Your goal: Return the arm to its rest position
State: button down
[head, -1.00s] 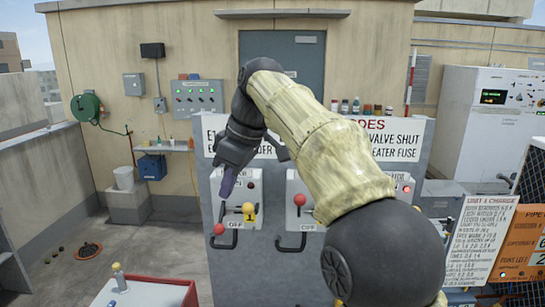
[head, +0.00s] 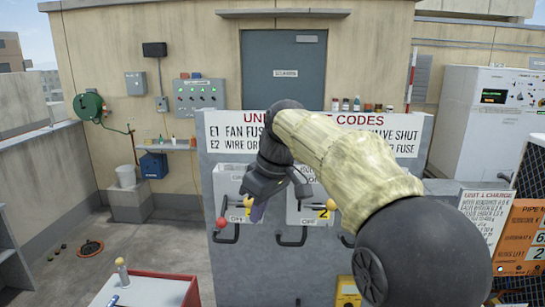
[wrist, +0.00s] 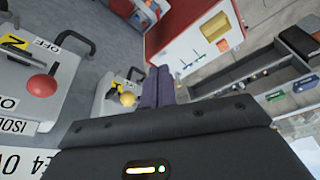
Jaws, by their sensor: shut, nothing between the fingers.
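My gripper (head: 258,212) is shut and empty, its purple fingers pointing down in front of the grey panel (head: 225,275) in the head view. It hangs before the gap between two switch boxes, partly hiding the left box (head: 226,180) and the right box (head: 305,214). In the wrist view the closed purple fingers (wrist: 158,88) show at the middle, with nothing between them. My bent arm covers the centre and right of the head view. Whether the fingers touch the panel is hard to tell.
A red knob (head: 222,223) and a yellow knob (head: 249,202) stick out at the left box. A yellow tag (head: 324,213) marked 2 hangs at the right box. A red-edged cart (head: 165,277) stands at the front left. Open floor lies left of the panel.

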jog(key=s+d+f+m+h, duration=0.15)
jog(key=d+f+m, duration=0.25)
jog(key=d+f, duration=0.5)
jog(key=s+d+f+m+h+b, duration=0.1)
jog(key=s+d+f+m, duration=0.2)
jog(key=s+f, duration=0.5)
jog(key=s+d+f+m+t+b, duration=0.1)
jog(key=s+d+f+m, duration=0.3)
jog(key=f, duration=0.7)
jog(key=s+d, duration=0.2)
jog(key=s, duration=0.2)
jog(key=shift+d+f+h, duration=0.15)
jog(key=shift+d+h, duration=0.05)
jog(key=shift+h, duration=0.15)
jog(key=shift+w, duration=0.15)
jog(key=shift+a, duration=0.1)
